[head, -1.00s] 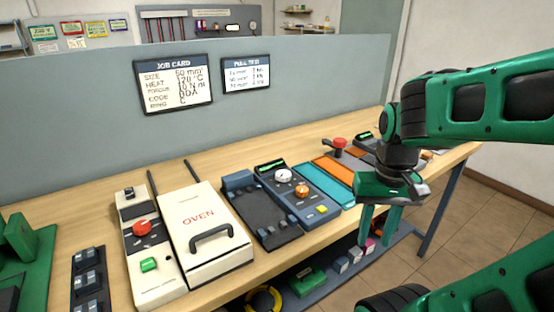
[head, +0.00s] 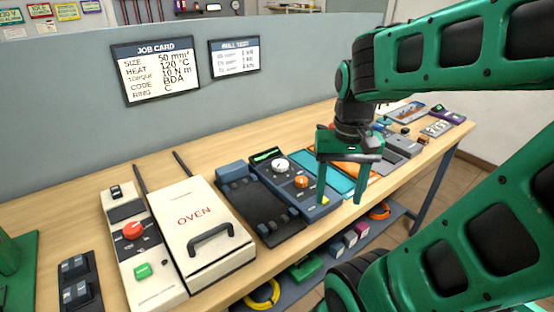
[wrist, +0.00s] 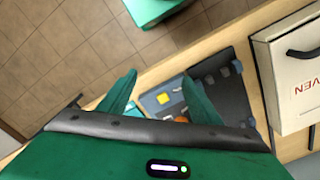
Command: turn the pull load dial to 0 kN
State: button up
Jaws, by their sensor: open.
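The blue-grey device (head: 287,217) lies on the bench with a white dial (head: 280,166), an orange knob (head: 301,182), a yellow button (head: 324,200) and a green-lit display (head: 267,155). I cannot read its labels, so I cannot tell which knob is the pull load dial. My green gripper (head: 341,198) is open and empty, pointing down at the right edge of this device, apart from the knobs. In the wrist view the yellow button (wrist: 163,98) shows between the fingers; the orange knob (wrist: 182,119) is partly hidden, and the white dial is out of sight.
A cream oven (head: 205,245) and a panel with a red knob (head: 132,231) stand to the left. A job card (head: 155,72) and a smaller pull test card (head: 234,58) hang on the partition. A shelf is below.

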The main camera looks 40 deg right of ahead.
jog(key=w+d+r+m, duration=0.2)
jog(key=w+r+m, duration=0.15)
jog(key=w, duration=0.85)
jog(key=r+m, duration=0.1)
jog(key=m, duration=0.3)
send_over(280, 162)
notch_tip(280, 162, down, 10)
jog(key=shift+s+f, duration=0.1)
jog(key=shift+f, duration=0.1)
jog(key=c, duration=1)
